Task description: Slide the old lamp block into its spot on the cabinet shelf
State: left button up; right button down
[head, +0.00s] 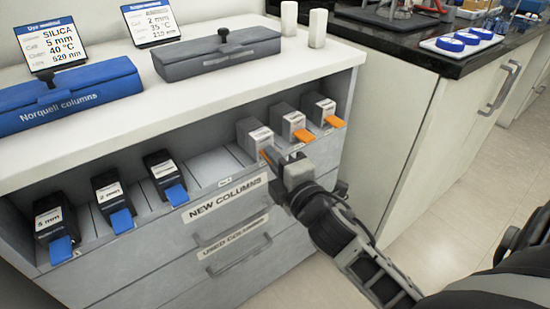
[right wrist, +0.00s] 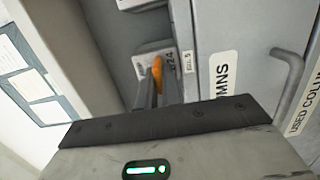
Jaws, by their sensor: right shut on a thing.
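A row of blocks stands on the open cabinet shelf (head: 211,168). The grey block (head: 253,136) with an orange tab and a white label sits on the shelf, and I take it as the lamp block. My right gripper (head: 270,157) is at its front, shut on the orange tab, which is mostly hidden in the head view. In the right wrist view the orange tab (right wrist: 157,70) shows between the fingers, with the grey block (right wrist: 150,48) behind it. How deep the block sits is hard to tell. My left gripper is not in view.
Two grey blocks (head: 293,120) with orange tabs stand to the right. Black blocks (head: 164,172) with blue tabs stand to the left, with empty slots between. Below are a NEW COLUMNS label (head: 228,199) and a drawer handle (head: 239,259). A dark counter (head: 430,55) stands right.

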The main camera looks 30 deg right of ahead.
jog(key=c, duration=1.5)
grip_release()
pick_arm(q)
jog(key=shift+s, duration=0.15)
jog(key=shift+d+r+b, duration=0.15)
jog(key=shift+b, duration=0.25)
pick_arm(e)
jog(key=s, duration=1.6)
jog(key=shift+a, duration=0.45)
